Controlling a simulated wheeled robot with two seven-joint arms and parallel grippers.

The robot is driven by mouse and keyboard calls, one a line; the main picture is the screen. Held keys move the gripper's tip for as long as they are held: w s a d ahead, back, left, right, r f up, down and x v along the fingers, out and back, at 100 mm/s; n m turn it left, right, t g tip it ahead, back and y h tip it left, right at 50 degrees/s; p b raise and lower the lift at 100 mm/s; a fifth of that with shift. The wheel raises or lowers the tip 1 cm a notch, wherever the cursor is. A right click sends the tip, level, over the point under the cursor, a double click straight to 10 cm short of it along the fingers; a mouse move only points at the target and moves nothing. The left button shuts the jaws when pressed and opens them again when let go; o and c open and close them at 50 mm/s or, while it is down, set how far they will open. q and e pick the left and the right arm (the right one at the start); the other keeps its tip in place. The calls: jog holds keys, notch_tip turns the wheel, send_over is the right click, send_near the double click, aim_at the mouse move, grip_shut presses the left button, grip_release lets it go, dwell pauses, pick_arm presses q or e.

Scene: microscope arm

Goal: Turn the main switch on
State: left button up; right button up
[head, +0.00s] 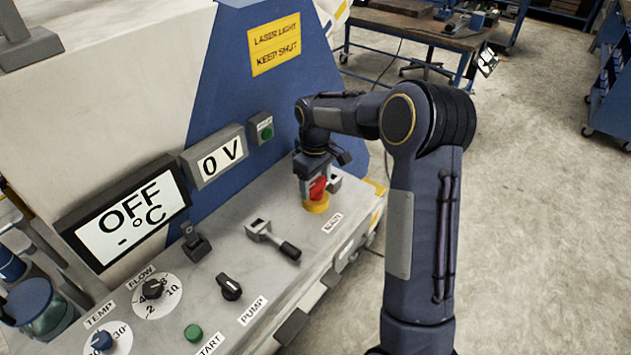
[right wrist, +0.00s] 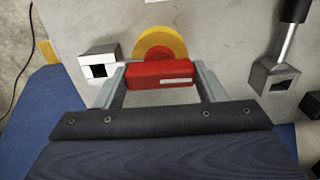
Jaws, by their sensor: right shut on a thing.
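The main switch is a red handle (head: 318,188) on a yellow round base (head: 316,206), on the grey panel next to the MAIN label (head: 332,222). In the right wrist view the red handle (right wrist: 160,75) sits between my two fingers, with the yellow disc (right wrist: 158,43) just behind it. My right gripper (head: 317,185) reaches down from above and is shut on the red handle; it also shows in the right wrist view (right wrist: 160,88). My left gripper is not clearly in view.
A grey display reads OFF (head: 132,215) and another reads 0 V (head: 222,160). A lever with a black grip (head: 275,240) stands left of the switch. PUMP (head: 229,287), FLOW (head: 152,289) and TEMP (head: 102,340) knobs and a green START button (head: 193,332) lie nearer. Open floor is on the right.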

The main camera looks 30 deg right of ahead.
jog(key=shift+m, duration=0.3)
jog(key=m, duration=0.3)
jog(key=shift+m, duration=0.4)
jog(key=m, duration=0.4)
jog(key=shift+m, duration=0.3)
jog(key=m, duration=0.4)
jog(key=shift+r, duration=0.1)
jog(key=shift+m+p, duration=0.35)
jog(key=shift+m, duration=1.85)
jog(key=shift+w+m, duration=0.1)
jog(key=shift+m, duration=0.2)
jog(key=o, duration=1.4)
